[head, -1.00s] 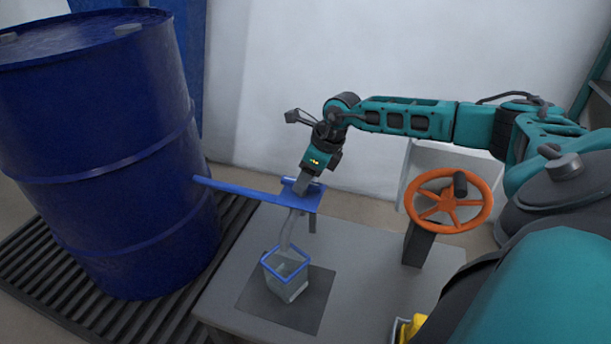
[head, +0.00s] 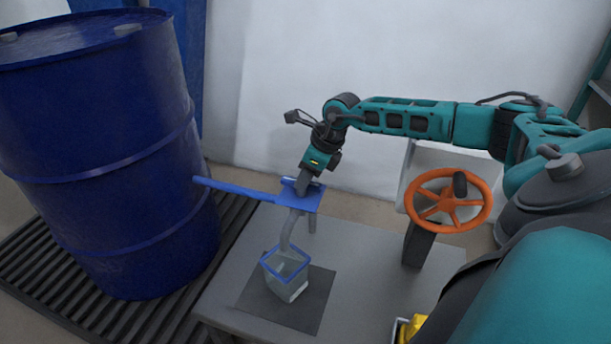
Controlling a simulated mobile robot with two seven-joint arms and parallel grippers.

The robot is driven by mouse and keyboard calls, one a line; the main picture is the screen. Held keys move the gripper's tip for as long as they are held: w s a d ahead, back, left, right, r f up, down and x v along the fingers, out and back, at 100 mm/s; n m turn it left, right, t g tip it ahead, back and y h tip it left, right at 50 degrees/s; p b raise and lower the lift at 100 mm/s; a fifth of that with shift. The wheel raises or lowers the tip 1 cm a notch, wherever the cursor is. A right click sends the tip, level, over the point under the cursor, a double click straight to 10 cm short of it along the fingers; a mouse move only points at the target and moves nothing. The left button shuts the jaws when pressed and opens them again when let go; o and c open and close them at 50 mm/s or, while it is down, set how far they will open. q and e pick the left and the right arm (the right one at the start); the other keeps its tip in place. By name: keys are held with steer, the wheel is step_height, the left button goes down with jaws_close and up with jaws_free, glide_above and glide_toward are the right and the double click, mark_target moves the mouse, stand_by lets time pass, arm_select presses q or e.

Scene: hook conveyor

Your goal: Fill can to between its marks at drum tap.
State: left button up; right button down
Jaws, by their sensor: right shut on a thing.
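The blue drum (head: 100,150) stands tilted-looking at the left. A blue tap pipe (head: 235,190) runs from its side to a blue tap plate (head: 308,203). My right gripper (head: 301,186) is at the tap and shut on a part there, probably its handle; the fingers partly hide it. A grey stream (head: 289,230) runs from below the tap into the clear can (head: 288,282). The can has a blue rim and stands upright under the tap on a dark square. Liquid shows inside, but I cannot make out the marks or the level against them. My left gripper is not in view.
The grey table (head: 365,290) carries the dark square pad (head: 318,312). An orange handwheel (head: 449,203) stands on a dark post at the table's right side. A slatted dark grate (head: 60,275) lies under the drum. A yellow thing (head: 414,328) shows at the bottom edge.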

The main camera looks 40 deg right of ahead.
steer(key=shift+d+f+n+y+b, duration=0.1)
steer(key=shift+n+y+b, duration=0.25)
steer(key=shift+n, duration=0.55)
steer(key=shift+w+n+g+y+b, duration=0.15)
steer(key=shift+n+g+y+b, duration=0.2)
steer(key=shift+n, duration=0.95)
steer(key=n+g+b, duration=0.1)
steer(key=n, duration=0.2)
steer(key=shift+w+d+y+b, duration=0.1)
steer(key=shift+y+b, duration=0.2)
steer(key=shift+b, duration=0.1)
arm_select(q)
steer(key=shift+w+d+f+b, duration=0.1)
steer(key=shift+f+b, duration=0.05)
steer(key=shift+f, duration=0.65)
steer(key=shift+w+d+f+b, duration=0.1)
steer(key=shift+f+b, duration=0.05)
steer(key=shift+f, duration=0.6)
arm_select(e)
steer(key=shift+n+g, duration=0.45)
steer(key=shift+n, duration=0.35)
